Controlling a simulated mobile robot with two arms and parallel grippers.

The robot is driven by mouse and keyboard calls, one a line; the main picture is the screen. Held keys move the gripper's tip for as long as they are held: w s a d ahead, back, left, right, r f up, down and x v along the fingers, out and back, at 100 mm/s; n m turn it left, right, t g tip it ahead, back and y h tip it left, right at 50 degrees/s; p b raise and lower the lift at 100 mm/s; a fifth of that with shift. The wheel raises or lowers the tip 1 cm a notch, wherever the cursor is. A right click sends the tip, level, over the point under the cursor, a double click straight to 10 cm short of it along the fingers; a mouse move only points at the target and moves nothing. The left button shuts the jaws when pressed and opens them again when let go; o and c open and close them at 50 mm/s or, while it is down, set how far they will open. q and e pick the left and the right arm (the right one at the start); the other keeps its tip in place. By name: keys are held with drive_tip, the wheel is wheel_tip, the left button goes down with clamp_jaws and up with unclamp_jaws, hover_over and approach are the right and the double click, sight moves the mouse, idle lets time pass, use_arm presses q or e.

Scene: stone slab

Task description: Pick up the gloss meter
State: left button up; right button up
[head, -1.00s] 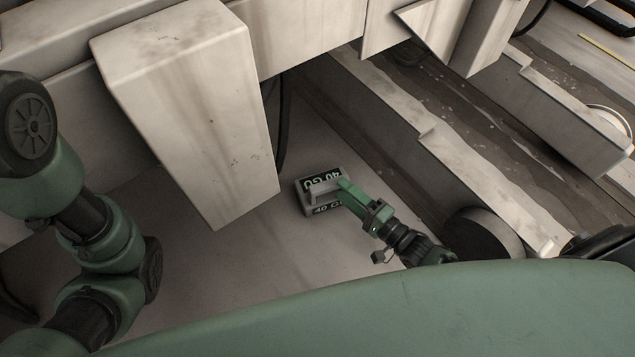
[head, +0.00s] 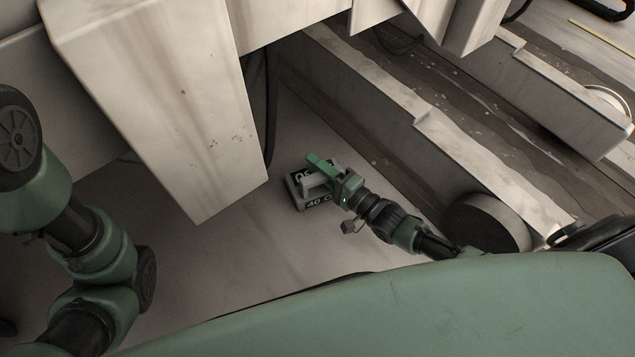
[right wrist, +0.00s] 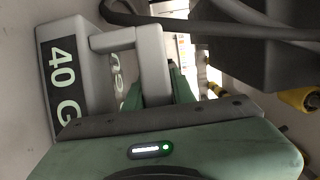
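The gloss meter (head: 298,196) is a small grey box with black labels, white lettering and a raised grey handle. In the head view it stands on the pale floor, right of the big stone block. My right gripper (head: 322,168) reaches over it from the right, one green finger lying along the handle. In the right wrist view the gloss meter (right wrist: 88,62) fills the upper left, its handle in front of my green right fingers (right wrist: 168,92). The handle hides part of them, so I cannot tell whether they grip it. My left gripper is out of view; only its arm shows.
A tall pale stone block (head: 165,110) stands close left of the gloss meter. A long stone beam (head: 375,100) runs along its right side, with a dark round wheel-like part (head: 487,220) near its lower end. Bare floor (head: 240,240) lies in front.

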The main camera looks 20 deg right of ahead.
clamp_jaws()
idle(1.0)
